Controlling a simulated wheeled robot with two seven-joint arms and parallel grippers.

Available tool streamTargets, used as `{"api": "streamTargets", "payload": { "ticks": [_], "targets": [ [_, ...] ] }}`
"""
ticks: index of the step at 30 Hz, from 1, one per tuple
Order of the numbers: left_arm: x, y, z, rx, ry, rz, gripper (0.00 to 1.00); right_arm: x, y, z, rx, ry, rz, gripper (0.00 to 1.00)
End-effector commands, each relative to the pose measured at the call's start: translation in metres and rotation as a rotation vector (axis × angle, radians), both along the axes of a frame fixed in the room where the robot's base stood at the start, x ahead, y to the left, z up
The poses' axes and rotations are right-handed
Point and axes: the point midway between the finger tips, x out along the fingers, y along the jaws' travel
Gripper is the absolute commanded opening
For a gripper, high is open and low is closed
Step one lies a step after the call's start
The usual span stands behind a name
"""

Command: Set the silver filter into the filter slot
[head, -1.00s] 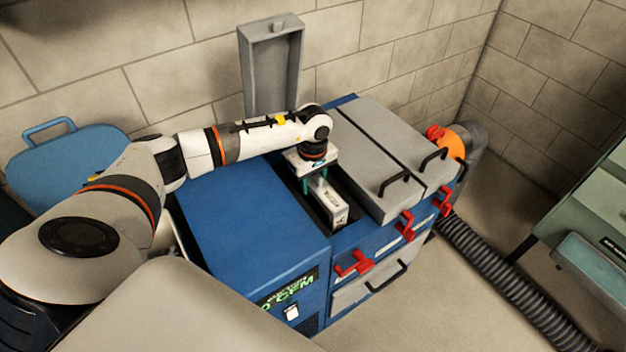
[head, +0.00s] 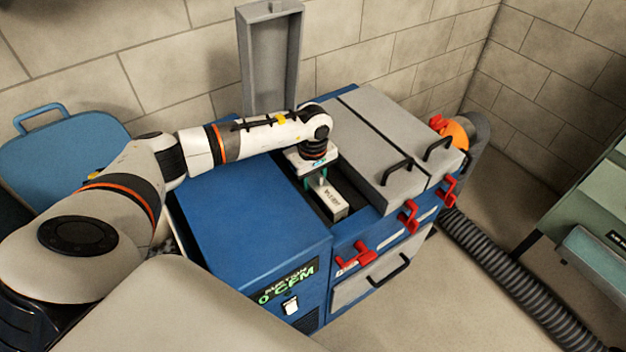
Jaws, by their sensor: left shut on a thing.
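The silver filter (head: 335,203) is a pale block with dark print on its top, in the head view near the middle. It sits low in the dark, open filter slot (head: 314,201) in the top of the blue machine (head: 250,218). Only its top and a little of its near end show; the lower part is hidden in the slot. My left gripper (head: 317,181) points down from above, shut on the far part of the filter, with its teal fingers partly hidden. I cannot tell whether the filter touches the slot's bottom. My right gripper is not in view.
A grey lid (head: 271,62) stands upright behind the slot. Two closed grey lids with black handles (head: 397,173) lie right of it. Red latches (head: 356,254) line the machine's front. A ribbed hose (head: 505,272) runs along the floor at right.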

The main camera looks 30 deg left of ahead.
Motion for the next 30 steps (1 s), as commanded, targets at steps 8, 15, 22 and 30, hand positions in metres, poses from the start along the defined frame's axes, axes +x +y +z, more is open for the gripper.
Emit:
{"api": "streamTargets", "payload": {
  "ticks": [8,15,22,30],
  "targets": [
    [-0.005,-0.002,-0.008,-0.001,0.014,-0.004,0.61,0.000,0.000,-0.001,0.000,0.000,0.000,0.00],
    [-0.005,-0.003,-0.009,-0.001,0.016,-0.005,0.62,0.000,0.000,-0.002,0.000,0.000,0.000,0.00],
    [-0.004,-0.002,0.019,0.000,0.010,-0.007,0.61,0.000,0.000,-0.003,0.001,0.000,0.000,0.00],
    [-0.002,-0.001,0.084,0.000,-0.004,-0.002,0.66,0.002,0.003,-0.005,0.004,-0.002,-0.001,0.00]
  ]
}}
